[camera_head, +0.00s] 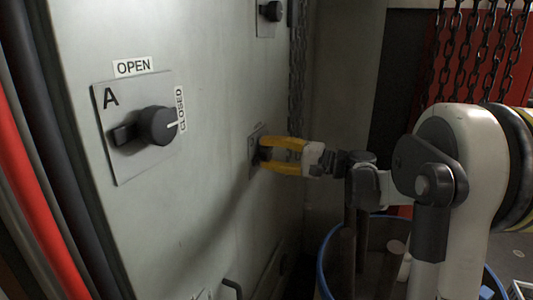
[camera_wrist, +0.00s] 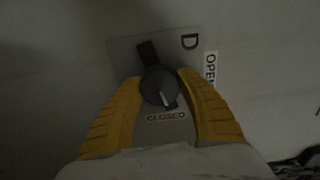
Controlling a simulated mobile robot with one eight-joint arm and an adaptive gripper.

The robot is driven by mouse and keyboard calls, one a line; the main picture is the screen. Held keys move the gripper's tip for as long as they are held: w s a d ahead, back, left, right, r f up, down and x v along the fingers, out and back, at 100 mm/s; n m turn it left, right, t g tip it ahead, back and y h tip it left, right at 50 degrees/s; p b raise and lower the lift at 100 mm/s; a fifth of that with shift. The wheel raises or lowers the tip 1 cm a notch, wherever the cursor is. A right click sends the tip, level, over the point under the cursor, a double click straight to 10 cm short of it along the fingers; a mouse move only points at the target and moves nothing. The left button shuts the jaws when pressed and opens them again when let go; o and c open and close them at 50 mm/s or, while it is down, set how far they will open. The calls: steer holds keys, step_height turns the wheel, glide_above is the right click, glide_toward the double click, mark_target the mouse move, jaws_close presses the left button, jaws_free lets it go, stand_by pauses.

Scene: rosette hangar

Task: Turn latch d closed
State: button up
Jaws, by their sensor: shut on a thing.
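The latch D plate (camera_wrist: 128,62) is on the grey panel, with a dark round knob (camera_wrist: 155,84) and a dark lever arm at its upper left in the wrist view. My gripper (camera_wrist: 157,80) has its two yellow fingers on either side of the knob, shut on it. The knob's white mark points down, slightly right, towards the CLOSED label (camera_wrist: 165,116). The OPEN label (camera_wrist: 210,68) is at the right, partly hidden by a finger. In the head view my gripper (camera_head: 262,154) reaches the panel and largely hides the latch.
Latch A (camera_head: 157,125) is on the panel at the left, its white mark towards its CLOSED label. Another dark knob (camera_head: 271,11) is at the top. A blue-rimmed bin (camera_head: 322,272) stands below my arm. Chains (camera_head: 470,50) hang at the upper right.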

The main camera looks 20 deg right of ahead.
steer(key=shift+m, duration=1.3)
steer(key=o, duration=1.2)
steer(key=v, duration=1.2)
